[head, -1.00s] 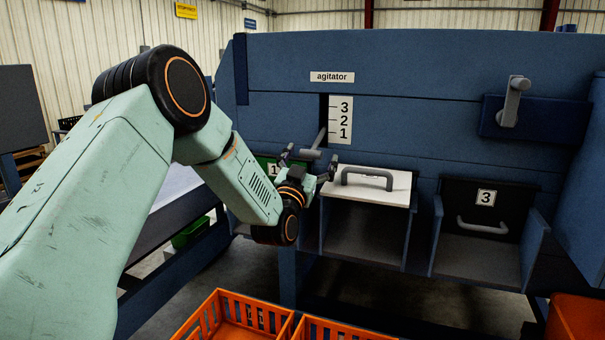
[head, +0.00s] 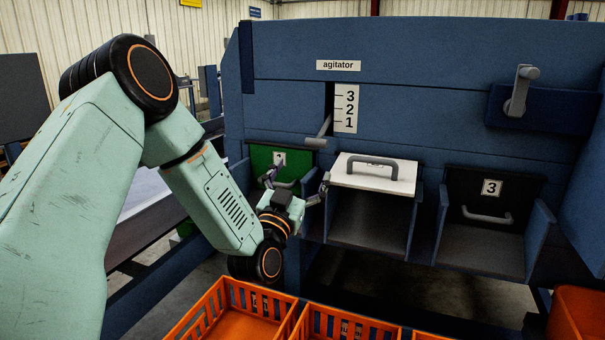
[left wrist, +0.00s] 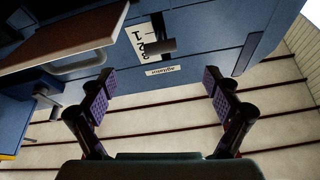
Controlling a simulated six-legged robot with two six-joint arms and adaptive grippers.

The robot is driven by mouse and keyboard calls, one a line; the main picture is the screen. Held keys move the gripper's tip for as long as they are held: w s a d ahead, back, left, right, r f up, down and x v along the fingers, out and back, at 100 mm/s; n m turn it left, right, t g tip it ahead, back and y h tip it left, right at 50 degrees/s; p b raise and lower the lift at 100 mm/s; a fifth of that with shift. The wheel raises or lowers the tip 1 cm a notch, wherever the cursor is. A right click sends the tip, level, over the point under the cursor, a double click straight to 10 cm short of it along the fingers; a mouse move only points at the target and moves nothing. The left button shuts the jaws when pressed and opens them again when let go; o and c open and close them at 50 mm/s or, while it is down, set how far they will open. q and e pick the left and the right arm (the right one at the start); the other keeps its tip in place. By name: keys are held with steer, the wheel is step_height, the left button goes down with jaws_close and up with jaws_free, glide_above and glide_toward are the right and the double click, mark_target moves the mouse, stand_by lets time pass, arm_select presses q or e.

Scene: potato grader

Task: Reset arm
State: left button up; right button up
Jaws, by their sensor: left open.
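My left arm comes in from the left in the head view. Its gripper (head: 298,181) is open and empty, in front of the machine, below the agitator lever (head: 318,139) and between the green flap marked 1 (head: 262,160) and the white flap (head: 376,173). The lever is apart from the fingers and sits near the 1 on its scale (head: 346,108). In the left wrist view the open fingers (left wrist: 160,98) have nothing between them, with the lever (left wrist: 155,46) and the agitator label (left wrist: 163,70) beyond. My right gripper is not in view.
Orange crates (head: 240,318) stand low in front of the machine. A black flap marked 3 (head: 490,190) is at the right, with a grey crank (head: 520,90) above it. An orange container (head: 577,315) is at the lower right.

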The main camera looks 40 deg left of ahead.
mark_target(319, 136)
arm_select(q)
steer(key=shift+w, duration=0.1)
steer(key=x, duration=1.2)
steer(key=shift+f, duration=0.1)
stand_by(0.3)
